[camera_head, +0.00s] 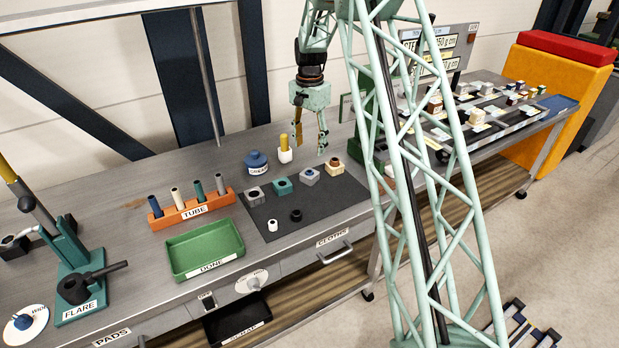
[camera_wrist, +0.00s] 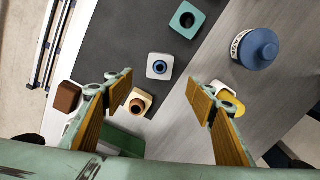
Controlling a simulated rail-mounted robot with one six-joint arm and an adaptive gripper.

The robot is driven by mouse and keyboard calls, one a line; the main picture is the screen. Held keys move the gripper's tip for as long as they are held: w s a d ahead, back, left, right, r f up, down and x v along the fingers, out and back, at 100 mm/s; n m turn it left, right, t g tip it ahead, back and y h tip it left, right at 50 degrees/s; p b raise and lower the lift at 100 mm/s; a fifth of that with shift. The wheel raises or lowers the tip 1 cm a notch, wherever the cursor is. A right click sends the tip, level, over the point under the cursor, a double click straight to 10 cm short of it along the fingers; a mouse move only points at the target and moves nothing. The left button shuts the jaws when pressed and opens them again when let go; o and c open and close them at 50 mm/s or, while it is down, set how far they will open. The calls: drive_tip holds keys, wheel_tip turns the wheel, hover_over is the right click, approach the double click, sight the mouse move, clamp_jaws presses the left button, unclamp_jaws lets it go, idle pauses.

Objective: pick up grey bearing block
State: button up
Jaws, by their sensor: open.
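On the dark mat (camera_head: 330,199) stands a row of blocks: a grey block with a dark hole (camera_head: 255,196) at the left, a teal block (camera_head: 282,187), a light grey block (camera_head: 309,178) and a cream block with a brown ring (camera_head: 335,168). In the wrist view the light grey block (camera_wrist: 154,74) shows a blue ring in its top, with the teal block (camera_wrist: 179,27) and cream block (camera_wrist: 146,108) on either side. The dark-holed grey block is out of that view. My gripper (camera_head: 310,144) is open and empty above the row; its fingers (camera_wrist: 160,88) point down.
Behind the row stand a blue jar (camera_head: 257,163) and a yellow-handled tool with a white base (camera_head: 284,155). A white ring (camera_head: 272,226) and black ring (camera_head: 296,216) lie in front. The orange tube rack (camera_head: 224,200) and green tray (camera_head: 180,263) are left.

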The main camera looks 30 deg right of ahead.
sight(310, 171)
drive_tip(key=shift+f, duration=0.15)
drive_tip(key=shift+f, duration=4.15)
drive_tip(key=shift+f, duration=2.6)
drive_tip(key=c, duration=1.1)
drive_tip(key=shift+r, duration=0.15)
drive_tip(key=shift+c, duration=0.2)
